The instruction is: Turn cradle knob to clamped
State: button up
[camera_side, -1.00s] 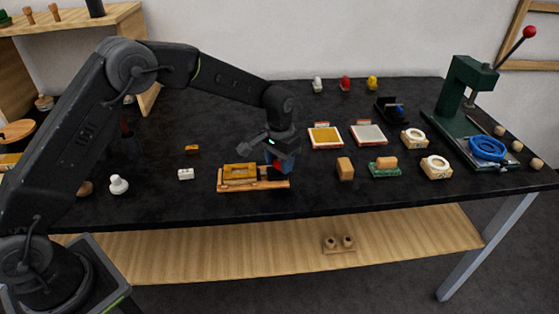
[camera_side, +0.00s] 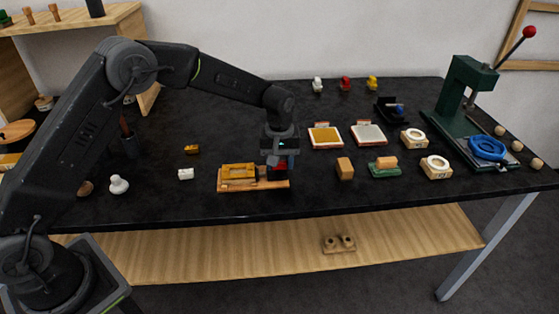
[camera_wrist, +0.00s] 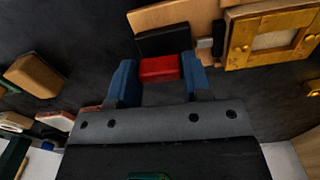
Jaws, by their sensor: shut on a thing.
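The cradle is a wooden base (camera_side: 232,187) on the black table, with a gilt frame piece (camera_side: 238,171) on it. The frame piece also shows at the upper right of the wrist view (camera_wrist: 238,50). The red cradle knob (camera_wrist: 159,69) sits beside a black block (camera_wrist: 163,42) at the cradle's right end. My gripper (camera_wrist: 158,78) has its blue fingers on both sides of the knob and is shut on it. In the side view my gripper (camera_side: 280,164) points down over the cradle's right end and hides part of it. No mark for the clamped position is readable.
A wooden block (camera_side: 345,168) and a green-based block (camera_side: 384,168) stand to the right. Two framed trays (camera_side: 326,136) lie behind them. A green press (camera_side: 465,95) stands at far right.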

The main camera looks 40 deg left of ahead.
jog(key=shift+r+n, duration=0.1)
jog(key=shift+n, duration=0.3)
jog(key=o, duration=0.9)
notch_tip(320, 180, up, 14)
jog(key=shift+f, duration=0.1)
dwell(0.4)
